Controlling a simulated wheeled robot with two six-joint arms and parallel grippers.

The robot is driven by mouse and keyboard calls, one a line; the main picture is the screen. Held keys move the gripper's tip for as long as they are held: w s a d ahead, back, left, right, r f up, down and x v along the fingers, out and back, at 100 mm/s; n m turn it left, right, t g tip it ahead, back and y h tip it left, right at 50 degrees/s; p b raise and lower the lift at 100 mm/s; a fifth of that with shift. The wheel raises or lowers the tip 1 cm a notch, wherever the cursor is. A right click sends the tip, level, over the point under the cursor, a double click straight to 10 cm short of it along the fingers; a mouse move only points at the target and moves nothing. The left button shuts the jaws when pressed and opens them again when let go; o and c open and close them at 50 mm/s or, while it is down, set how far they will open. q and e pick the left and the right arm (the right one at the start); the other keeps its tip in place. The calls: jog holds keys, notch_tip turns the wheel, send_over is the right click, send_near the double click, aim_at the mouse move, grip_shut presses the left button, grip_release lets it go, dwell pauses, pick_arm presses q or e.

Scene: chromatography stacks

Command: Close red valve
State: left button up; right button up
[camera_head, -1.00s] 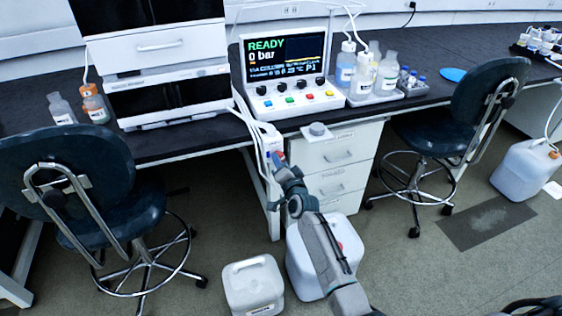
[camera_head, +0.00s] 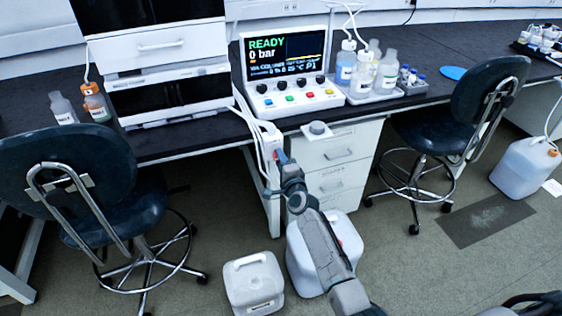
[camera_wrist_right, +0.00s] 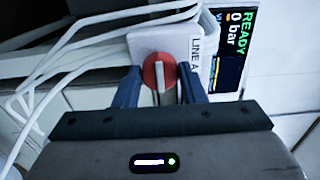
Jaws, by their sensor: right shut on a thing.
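The red valve (camera_wrist_right: 153,76) is a round red knob with a white bar, mounted on a white box labelled "LINE A" (camera_wrist_right: 196,52). In the right wrist view the bar stands nearly upright. My right gripper (camera_wrist_right: 160,86) is shut on the red valve, with one blue-grey finger at each side of the knob. In the head view my right gripper (camera_head: 281,158) is at the white box (camera_head: 266,138) on the bench front, and it hides most of the valve. My left gripper is not in view.
White tubes (camera_wrist_right: 75,65) run close to the left of the valve. The console (camera_head: 290,72) above reads "READY" and "0 bar". White drawers (camera_head: 340,160) stand just right of my gripper. Jugs (camera_head: 253,283) stand on the floor below, and chairs (camera_head: 70,190) (camera_head: 490,105) flank the area.

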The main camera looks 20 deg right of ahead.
dwell(0.4)
jog(key=o, duration=1)
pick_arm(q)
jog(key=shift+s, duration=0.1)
pick_arm(e)
jog(key=shift+s, duration=0.1)
pick_arm(q)
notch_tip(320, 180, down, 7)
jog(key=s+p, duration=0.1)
jog(key=p, duration=0.1)
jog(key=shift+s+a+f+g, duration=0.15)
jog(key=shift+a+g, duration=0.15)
pick_arm(e)
jog(key=shift+s+d, duration=0.2)
jog(key=shift+s, duration=5.1)
